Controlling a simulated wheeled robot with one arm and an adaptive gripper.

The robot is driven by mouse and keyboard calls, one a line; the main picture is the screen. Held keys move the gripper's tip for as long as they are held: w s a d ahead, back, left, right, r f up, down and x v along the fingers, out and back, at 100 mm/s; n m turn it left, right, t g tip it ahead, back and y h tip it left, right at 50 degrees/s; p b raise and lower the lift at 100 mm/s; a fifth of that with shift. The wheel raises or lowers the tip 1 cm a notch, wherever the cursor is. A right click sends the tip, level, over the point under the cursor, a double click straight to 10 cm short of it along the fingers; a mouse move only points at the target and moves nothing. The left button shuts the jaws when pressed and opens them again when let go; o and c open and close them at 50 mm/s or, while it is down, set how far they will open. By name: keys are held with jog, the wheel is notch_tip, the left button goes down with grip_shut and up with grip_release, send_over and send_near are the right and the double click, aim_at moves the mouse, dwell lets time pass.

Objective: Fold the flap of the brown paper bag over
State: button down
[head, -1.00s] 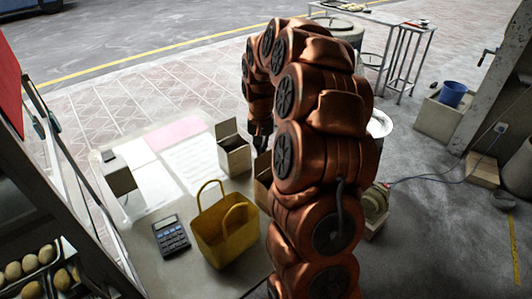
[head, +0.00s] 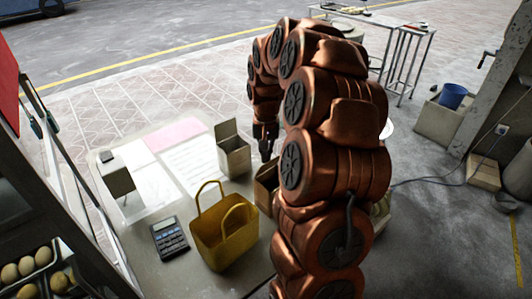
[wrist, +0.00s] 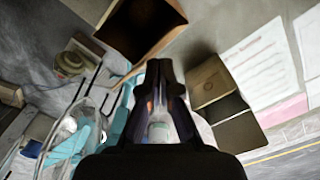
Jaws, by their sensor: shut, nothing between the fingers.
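Two open brown paper bags stand on the counter in the head view. The farther bag (head: 234,158) is upright with a flap standing up at its back. The nearer bag (head: 265,188) is partly hidden behind my arm. In the wrist view the nearer bag (wrist: 135,28) shows its dark open mouth at the top. The farther bag (wrist: 210,82) shows at the right with its flap (wrist: 240,134) sticking out. My gripper (head: 266,157) is shut and empty, pointing down just right of the farther bag and behind the nearer one. Its fingertips (wrist: 158,64) show between both bags.
A yellow tote bag (head: 224,239) and a calculator (head: 169,239) sit on the counter in front of the bags. Papers (head: 188,165) lie left of the bags, beside a small box (head: 117,179). A bottle (wrist: 159,131) shows between my fingers in the wrist view.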

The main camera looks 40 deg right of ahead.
jog(key=shift+s+f+b, duration=0.15)
jog(key=shift+s+b, duration=0.55)
jog(key=shift+s, duration=0.6)
jog(key=shift+s+d+f+b, duration=0.1)
jog(key=shift+s+f+b, duration=0.25)
jog(key=shift+s, duration=0.2)
jog(key=shift+s+f+b, duration=0.25)
jog(key=shift+s+b, duration=0.15)
jog(key=shift+s, duration=0.15)
jog(key=shift+f, duration=0.1)
notch_tip(320, 180, up, 8)
jog(key=p, duration=0.1)
jog(key=shift+r, duration=0.2)
dwell(0.7)
